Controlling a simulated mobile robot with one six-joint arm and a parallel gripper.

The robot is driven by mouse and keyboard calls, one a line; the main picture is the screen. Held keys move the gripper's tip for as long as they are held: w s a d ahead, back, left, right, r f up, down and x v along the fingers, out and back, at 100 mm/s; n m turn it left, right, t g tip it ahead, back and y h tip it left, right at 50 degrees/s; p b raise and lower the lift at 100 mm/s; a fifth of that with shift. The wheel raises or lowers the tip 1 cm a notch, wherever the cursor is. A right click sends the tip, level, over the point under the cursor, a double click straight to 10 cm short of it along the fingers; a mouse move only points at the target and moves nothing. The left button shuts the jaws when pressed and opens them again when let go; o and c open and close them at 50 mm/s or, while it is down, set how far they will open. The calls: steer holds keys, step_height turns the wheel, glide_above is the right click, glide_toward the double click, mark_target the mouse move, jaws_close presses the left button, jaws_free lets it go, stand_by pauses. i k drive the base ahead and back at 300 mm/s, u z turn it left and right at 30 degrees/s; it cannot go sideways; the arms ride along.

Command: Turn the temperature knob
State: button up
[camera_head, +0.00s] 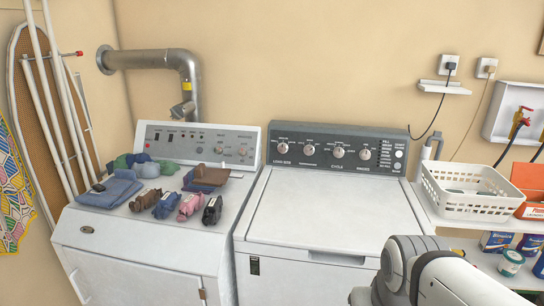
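The washer (335,205) stands in the middle with its lid shut. Its dark control panel (325,133) carries a row of round silver knobs. The second knob from the left, the temperature knob (309,150), sits above a small label that seems to read temperature. The load size knob (282,148) is to its left and the cycle knob (338,152) to its right. The rinse knob (365,154) is farthest right. Nothing touches these knobs. Part of my white and grey arm shows at the lower right, but my gripper is not in view.
A dryer (140,245) stands left, with folded clothes (108,188) and rolled socks (190,205) on top. Right of the washer, a shelf holds a white basket (466,207) and an orange box (530,180). Space above the washer lid is clear.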

mark_target(308, 150)
steer(key=u, duration=0.1)
steer(key=i, duration=1)
steer(key=u, duration=0.05)
